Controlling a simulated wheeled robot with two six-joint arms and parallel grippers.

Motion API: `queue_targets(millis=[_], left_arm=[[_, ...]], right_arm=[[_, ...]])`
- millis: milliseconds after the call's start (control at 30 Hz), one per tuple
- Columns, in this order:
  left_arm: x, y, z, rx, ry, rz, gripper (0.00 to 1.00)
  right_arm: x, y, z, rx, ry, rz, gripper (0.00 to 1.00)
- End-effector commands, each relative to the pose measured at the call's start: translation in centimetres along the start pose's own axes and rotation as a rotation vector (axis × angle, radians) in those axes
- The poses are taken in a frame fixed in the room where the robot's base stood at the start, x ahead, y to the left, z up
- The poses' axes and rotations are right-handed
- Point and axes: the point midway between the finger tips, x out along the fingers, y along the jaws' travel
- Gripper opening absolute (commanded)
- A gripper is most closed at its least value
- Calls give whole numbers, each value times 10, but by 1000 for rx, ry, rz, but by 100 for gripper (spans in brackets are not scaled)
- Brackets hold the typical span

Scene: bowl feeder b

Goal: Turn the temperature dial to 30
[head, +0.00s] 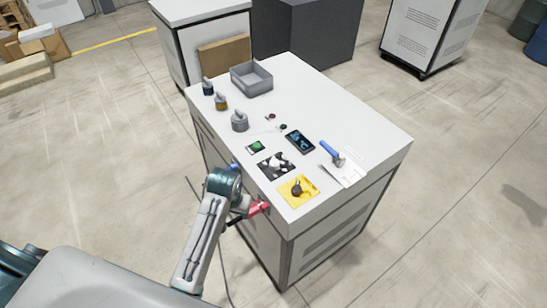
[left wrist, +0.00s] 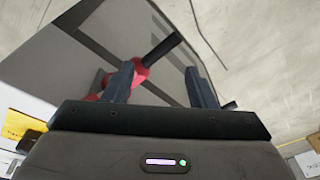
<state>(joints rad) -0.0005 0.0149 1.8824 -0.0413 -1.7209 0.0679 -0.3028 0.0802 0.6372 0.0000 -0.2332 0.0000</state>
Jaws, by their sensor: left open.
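Two knob-like controls lie on the near end of the white table: a black knob (head: 297,188) on a yellow plate (head: 309,183), and a pale knob (head: 277,162) on a black patterned plate (head: 264,172). Which one is the temperature dial I cannot tell; no numbers are readable. My left gripper (head: 247,211) is outside the table's near left side, below the top. In the left wrist view the gripper (left wrist: 160,86) is open, its two dark fingers apart with nothing held. A red handle-like part (head: 260,208) is beside it; it shows partly behind one finger (left wrist: 139,75).
The table (head: 345,125) also carries a grey bin (head: 251,79), several grey, blue and yellow pots at its left edge, a dark screen (head: 300,141), a green button (head: 256,146) and a blue-handled tool (head: 331,152). The table's right half is mostly clear.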

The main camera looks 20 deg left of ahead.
Motion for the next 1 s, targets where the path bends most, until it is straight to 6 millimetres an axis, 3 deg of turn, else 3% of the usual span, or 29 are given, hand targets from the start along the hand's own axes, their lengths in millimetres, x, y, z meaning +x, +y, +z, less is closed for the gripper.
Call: queue_targets(millis=[400,533,767,1000], left_arm=[[-68,47,-147,-45,-100,36,51],[-95,63,-185,-48,-134,40,51],[-120,76,-213,-46,-165,39,51],[-94,77,-209,-46,-168,39,51]], right_arm=[[-11,1,2,0,-1,0,0],[-12,1,2,0,-1,0,0],[-11,1,3,0,-1,0,0],[8,-1,5,0,-1,0,0]])
